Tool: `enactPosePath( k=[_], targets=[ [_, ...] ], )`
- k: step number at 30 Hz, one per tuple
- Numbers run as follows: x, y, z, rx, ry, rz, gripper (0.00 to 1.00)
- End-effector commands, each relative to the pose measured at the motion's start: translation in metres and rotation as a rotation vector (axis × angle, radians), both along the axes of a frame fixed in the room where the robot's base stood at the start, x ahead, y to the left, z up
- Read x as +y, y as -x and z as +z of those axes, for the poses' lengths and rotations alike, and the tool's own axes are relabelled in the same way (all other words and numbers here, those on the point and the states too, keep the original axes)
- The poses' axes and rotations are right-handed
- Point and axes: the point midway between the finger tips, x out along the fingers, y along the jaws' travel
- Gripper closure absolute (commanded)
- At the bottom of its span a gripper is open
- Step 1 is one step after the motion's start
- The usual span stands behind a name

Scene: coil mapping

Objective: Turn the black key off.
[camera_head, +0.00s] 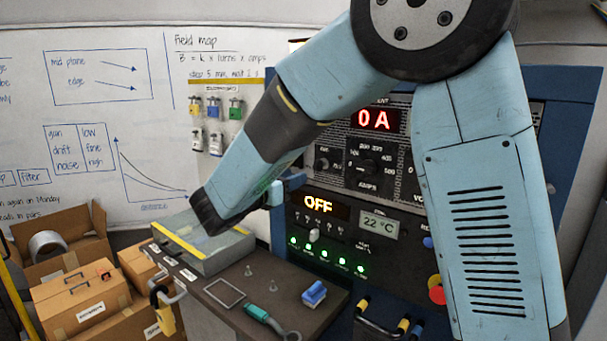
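I cannot make out a black key for certain; it may be hidden by my arm or too small to tell. The dark control panel (345,270) in the blue cabinet has a red display (377,119) reading "0 A" and an orange display (318,204) reading "OFF". A black knob (370,167) sits under the red display, with a smaller black knob (321,162) to its left. A small pale switch or key (314,235) stands below the orange display.
Padlocks (214,107) hang on the whiteboard. A red button (437,291) is at the panel's right. Cardboard boxes (80,290) stand left.

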Motion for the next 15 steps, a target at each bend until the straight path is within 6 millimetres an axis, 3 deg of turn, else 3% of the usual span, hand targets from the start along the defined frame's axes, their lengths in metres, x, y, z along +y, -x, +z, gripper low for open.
enactPosePath(
  k=[6,15],
  targets=[
    [0.018,0.022,0.000,0.000,0.000,0.001,0.62],
    [0.024,0.030,0.000,0.000,0.000,0.000,0.62]
  ],
)
